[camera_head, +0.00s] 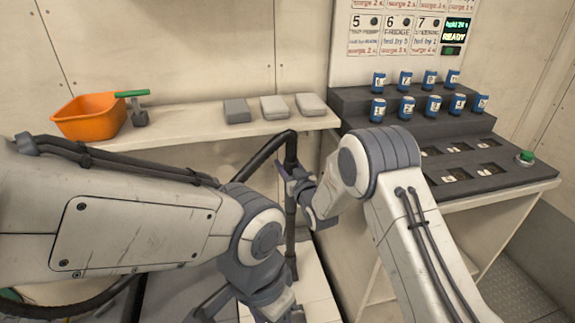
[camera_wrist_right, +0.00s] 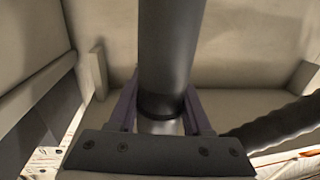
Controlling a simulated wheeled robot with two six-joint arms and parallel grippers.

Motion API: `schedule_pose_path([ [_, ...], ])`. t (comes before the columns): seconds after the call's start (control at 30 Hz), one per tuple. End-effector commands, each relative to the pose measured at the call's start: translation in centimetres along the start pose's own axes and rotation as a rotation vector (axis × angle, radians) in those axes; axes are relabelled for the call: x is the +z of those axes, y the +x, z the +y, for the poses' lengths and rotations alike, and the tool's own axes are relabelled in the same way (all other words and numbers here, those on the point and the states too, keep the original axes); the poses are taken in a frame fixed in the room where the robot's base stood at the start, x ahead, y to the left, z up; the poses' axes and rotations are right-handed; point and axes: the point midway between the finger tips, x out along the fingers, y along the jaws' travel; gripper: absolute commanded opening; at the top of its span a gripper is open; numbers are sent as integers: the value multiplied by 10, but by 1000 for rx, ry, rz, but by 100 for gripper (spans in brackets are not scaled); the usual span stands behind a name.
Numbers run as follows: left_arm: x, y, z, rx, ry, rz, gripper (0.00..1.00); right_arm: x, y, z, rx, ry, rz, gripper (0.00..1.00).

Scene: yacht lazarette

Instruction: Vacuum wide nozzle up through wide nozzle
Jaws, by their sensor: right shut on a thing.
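The vacuum's dark tube (camera_head: 291,222) stands roughly upright in the middle of the head view, with a black hose (camera_head: 262,155) curving off its top to the left. My right gripper (camera_head: 287,174) is shut on the tube near its upper part. In the right wrist view the tube (camera_wrist_right: 168,55) stands between the two purple fingers, with a dark ring and a lighter section at finger height. My left gripper (camera_head: 268,312) is low at the bottom edge, its fingertips cut off or hidden. I cannot make out the wide nozzle in either view.
A shelf holds an orange bin (camera_head: 90,117), a green-handled tool (camera_head: 137,108) and grey blocks (camera_head: 274,107). At right, a stepped dark rack (camera_head: 425,118) carries several blue cans, with a green button (camera_head: 525,157) nearby. A ribbed hose (camera_wrist_right: 275,125) crosses right of the tube in the wrist view.

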Motion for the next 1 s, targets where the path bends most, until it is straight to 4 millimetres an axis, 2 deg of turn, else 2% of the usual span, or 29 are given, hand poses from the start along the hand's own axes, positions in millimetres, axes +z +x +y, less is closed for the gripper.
schedule_pose_path([
  [1.0,0,6,0,0,0,0,57,-1,7,-30,-1,0,4,0],
])
